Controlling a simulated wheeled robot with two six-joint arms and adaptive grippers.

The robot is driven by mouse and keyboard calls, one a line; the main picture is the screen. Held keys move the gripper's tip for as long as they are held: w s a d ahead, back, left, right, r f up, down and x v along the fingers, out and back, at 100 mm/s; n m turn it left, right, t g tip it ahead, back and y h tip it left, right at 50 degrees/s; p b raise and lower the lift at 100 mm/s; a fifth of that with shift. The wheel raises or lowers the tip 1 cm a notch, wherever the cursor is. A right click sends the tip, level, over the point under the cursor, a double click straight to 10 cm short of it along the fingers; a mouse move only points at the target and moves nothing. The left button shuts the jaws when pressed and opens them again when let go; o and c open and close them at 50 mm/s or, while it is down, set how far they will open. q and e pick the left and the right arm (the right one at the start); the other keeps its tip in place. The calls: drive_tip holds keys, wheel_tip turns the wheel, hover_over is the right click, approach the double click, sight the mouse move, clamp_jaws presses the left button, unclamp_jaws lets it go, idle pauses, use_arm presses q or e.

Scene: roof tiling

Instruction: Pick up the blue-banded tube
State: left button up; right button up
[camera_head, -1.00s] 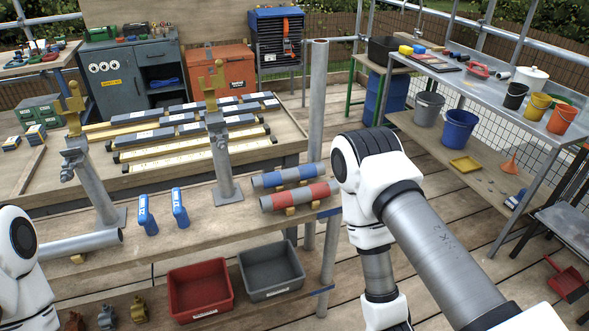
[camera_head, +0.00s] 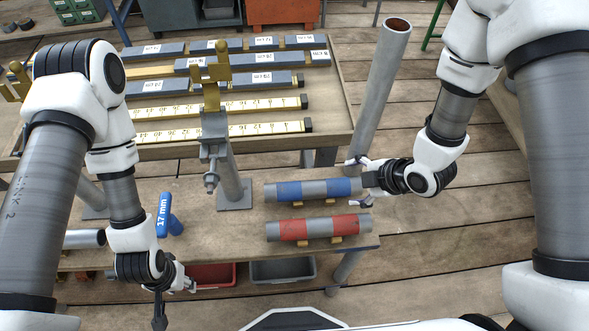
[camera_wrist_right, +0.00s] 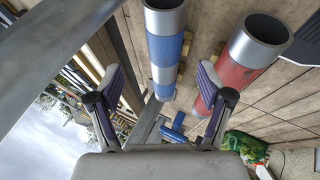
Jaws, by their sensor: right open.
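The blue-banded tube (camera_head: 313,189) is a grey pipe with blue bands, lying on small yellow-brown supports on the bench. My right gripper (camera_head: 357,182) is open at the tube's right end, its fingers spread to the far and near sides. In the right wrist view, the blue-banded tube (camera_wrist_right: 165,48) lies ahead between the open fingers of the right gripper (camera_wrist_right: 160,80), its end ring facing me. I cannot tell whether a finger touches it. My left gripper (camera_head: 176,292) hangs by the bench's front edge at the left; its finger opening is unclear.
A red-banded tube (camera_head: 318,228) lies parallel just in front, close to the right gripper; it also shows in the wrist view (camera_wrist_right: 235,68). An upright grey pipe (camera_head: 384,85) stands just behind the right gripper. A post with a yellow fork (camera_head: 222,150) stands left of the tubes.

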sight(350, 187)
drive_tip(key=f, duration=0.1)
drive_tip(key=f+p, duration=0.1)
drive_tip(key=w+d+f, duration=0.1)
drive_tip(key=shift+f, duration=0.25)
drive_tip(key=x, duration=0.3)
drive_tip(key=shift+a+r+p, duration=0.1)
drive_tip(key=shift+p, duration=0.3)
drive_tip(key=shift+w+a+f, duration=0.2)
drive_tip(key=shift+s+d, duration=0.1)
drive_tip(key=shift+d, duration=0.05)
drive_tip(key=shift+c, duration=0.4)
drive_tip(key=shift+d, duration=0.15)
drive_tip(key=c, duration=1.2)
use_arm(q)
drive_tip(key=shift+s+d+r, duration=0.1)
drive_tip(key=shift+d+r, duration=0.25)
drive_tip(key=shift+r, duration=0.25)
drive_tip(key=shift+s+d+r, duration=0.1)
drive_tip(key=shift+d+r, duration=0.25)
drive_tip(key=shift+r, duration=0.2)
use_arm(e)
clamp_jaws()
